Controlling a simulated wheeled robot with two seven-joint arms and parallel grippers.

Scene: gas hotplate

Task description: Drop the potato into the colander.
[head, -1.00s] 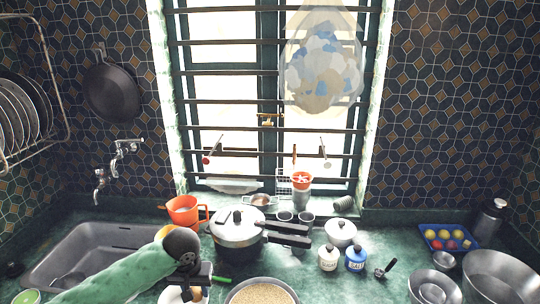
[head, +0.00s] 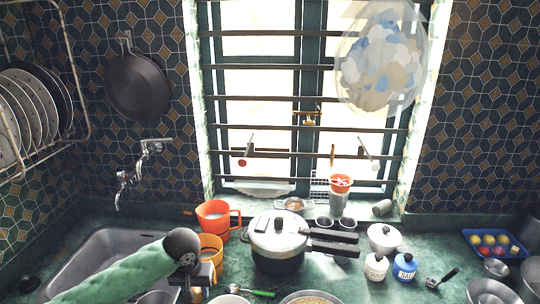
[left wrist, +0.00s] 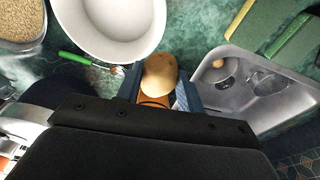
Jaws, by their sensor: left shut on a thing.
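My left gripper (head: 197,288) is shut on a tan, roundish potato (left wrist: 159,76) in the left wrist view. It holds the potato beside a white bowl (left wrist: 108,28), apart from its rim. In the head view the gripper is at the lower left, in front of an orange mug, and the potato is barely visible at the frame's bottom edge. I cannot identify the colander for certain; several metal bowls (head: 488,292) are partly cut off at the lower right. My right gripper is not in view.
The sink (left wrist: 262,95) lies beside the gripper. Two orange mugs, the rear one (head: 212,220) in plain sight, and a pressure cooker (head: 278,243) stand behind it. A green-handled tool (head: 258,293) and a pan of grain (left wrist: 20,22) are near the white bowl. Green counter shows between them.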

